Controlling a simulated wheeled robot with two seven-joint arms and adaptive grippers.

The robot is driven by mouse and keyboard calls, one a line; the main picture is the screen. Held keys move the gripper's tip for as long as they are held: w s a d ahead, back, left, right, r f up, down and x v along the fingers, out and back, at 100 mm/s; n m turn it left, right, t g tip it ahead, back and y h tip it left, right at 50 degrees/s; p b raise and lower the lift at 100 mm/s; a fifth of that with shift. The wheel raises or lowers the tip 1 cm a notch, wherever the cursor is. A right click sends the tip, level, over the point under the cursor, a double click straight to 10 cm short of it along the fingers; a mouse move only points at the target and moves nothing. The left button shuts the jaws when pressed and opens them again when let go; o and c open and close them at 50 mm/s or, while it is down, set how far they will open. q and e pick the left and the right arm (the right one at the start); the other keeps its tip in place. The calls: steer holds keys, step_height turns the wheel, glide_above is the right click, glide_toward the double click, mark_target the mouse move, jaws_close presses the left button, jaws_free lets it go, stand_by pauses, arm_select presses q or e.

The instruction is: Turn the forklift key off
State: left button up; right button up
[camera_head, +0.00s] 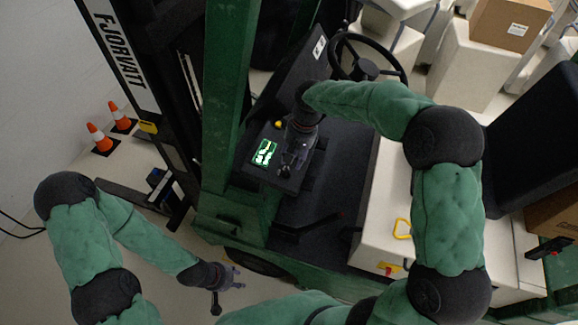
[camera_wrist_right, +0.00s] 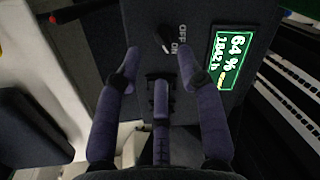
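The forklift's dark dash panel (camera_head: 262,172) carries a small black key switch (camera_wrist_right: 166,38) with OFF and ON printed beside it in the right wrist view. The key looks slanted; which label it points to is hard to tell. In the head view my right gripper (camera_head: 288,165) is over the panel and hides the key. My left gripper (camera_head: 238,277) is open and empty, low beside the forklift.
A lit green display (camera_head: 264,152) reading 64 % sits next to the key; it also shows in the right wrist view (camera_wrist_right: 230,58). Orange cones (camera_head: 99,136) stand left.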

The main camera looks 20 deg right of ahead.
mark_target(288, 172)
steer(key=shift+a+f, duration=0.15)
steer(key=shift+f, duration=0.85)
steer(key=shift+a+f, duration=0.2)
steer(key=shift+f, duration=0.75)
steer(key=shift+a+f, duration=0.15)
steer(key=shift+f, duration=0.85)
jaws_close()
